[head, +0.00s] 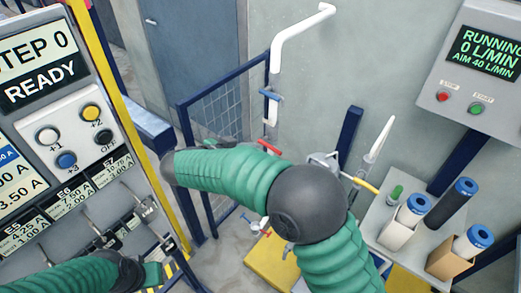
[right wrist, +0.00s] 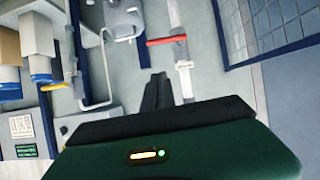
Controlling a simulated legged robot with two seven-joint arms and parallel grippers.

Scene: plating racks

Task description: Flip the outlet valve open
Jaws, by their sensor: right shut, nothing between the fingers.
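A red valve handle (head: 269,147) sits on the upright white pipe (head: 271,112) by the back wall. A blue handle (head: 270,95) sits higher on that pipe. Neither shows a label naming it the outlet valve. In the right wrist view the red handle (right wrist: 167,40) sticks out sideways from the white pipe (right wrist: 185,82). My right gripper (right wrist: 158,78) is shut and empty, its black fingers just below the handle and left of the pipe, apart from the handle in the picture. In the head view my green right forearm largely hides it. My left arm shows at bottom left, its fingers unclear.
A control box (head: 477,75) reads RUNNING, 0 L/MIN, AIM 40 L/MIN. Blue-capped cylinders stand on a bench at right. A mesh guard (head: 222,108) is left of the pipe. Small red and blue valves (head: 252,222) sit lower.

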